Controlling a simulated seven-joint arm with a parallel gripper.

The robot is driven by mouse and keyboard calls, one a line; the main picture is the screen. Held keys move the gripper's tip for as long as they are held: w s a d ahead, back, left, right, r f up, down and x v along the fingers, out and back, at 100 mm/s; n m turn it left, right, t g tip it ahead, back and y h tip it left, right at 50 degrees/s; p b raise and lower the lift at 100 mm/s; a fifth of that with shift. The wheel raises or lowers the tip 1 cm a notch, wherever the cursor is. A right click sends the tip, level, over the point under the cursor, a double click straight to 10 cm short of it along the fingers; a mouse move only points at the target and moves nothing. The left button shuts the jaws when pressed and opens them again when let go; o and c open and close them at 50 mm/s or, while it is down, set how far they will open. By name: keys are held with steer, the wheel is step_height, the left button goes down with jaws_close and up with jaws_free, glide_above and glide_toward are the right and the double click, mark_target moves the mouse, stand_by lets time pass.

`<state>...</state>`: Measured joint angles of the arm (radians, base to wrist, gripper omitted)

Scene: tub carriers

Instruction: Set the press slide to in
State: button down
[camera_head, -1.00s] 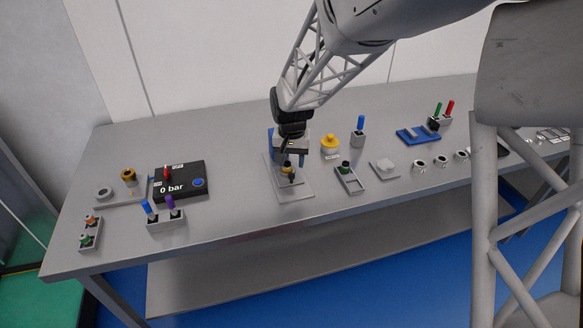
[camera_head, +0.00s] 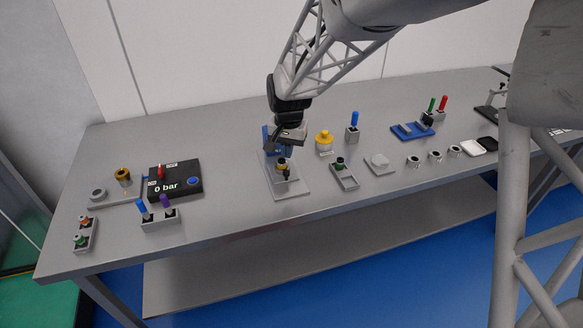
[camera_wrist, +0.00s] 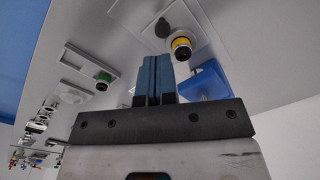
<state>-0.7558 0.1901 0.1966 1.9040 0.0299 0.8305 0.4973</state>
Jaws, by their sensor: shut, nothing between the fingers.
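The press stands on a grey plate (camera_head: 300,189) near the middle of the bench, with a blue body (camera_head: 268,138) at its back. A dark part with a yellow band (camera_head: 281,166) stands on the plate; it also shows in the wrist view (camera_wrist: 181,46). The press's blue part (camera_wrist: 207,80) lies right of my fingers there. My gripper (camera_wrist: 155,60) is shut and empty, its two blue fingers together. In the head view it is above the back of the press, partly covering the blue body; its fingertips are hard to make out. I cannot tell the slide's setting.
A black panel reading "0 bar" (camera_head: 179,188) lies left of the press. A yellow knobbed part (camera_head: 324,141) and a grey tray with a green-ringed part (camera_head: 345,181) stand to its right.

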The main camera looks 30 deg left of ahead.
steer(key=s+d+r+m+t+y, duration=0.1)
steer(key=d+m, duration=0.3)
steer(key=m, duration=0.8)
steer(key=s+d+r+m+y, duration=0.1)
steer(key=d+m, duration=0.4)
steer(key=m, duration=0.8)
steer(key=shift+s+d+t+y, duration=0.3)
steer(key=shift+s+t+y, duration=0.1)
steer(key=shift+s+y, duration=0.55)
glide_toward(288, 181)
steer(key=d+f, duration=0.1)
steer(key=f, duration=0.1)
steer(key=s+d+f, duration=0.1)
steer(key=shift+d+f, duration=0.25)
steer(key=shift+f, duration=0.15)
steer(key=shift+w+a+f, duration=0.1)
steer(key=shift+w+a, duration=0.15)
steer(key=shift+a, duration=0.35)
steer(key=shift+w+a+f, duration=0.1)
steer(key=shift+w+a, duration=0.1)
steer(key=shift+a, duration=0.35)
steer(key=shift+w+a+r, duration=0.1)
steer(key=shift+w+a, duration=0.25)
steer(key=shift+a, duration=0.5)
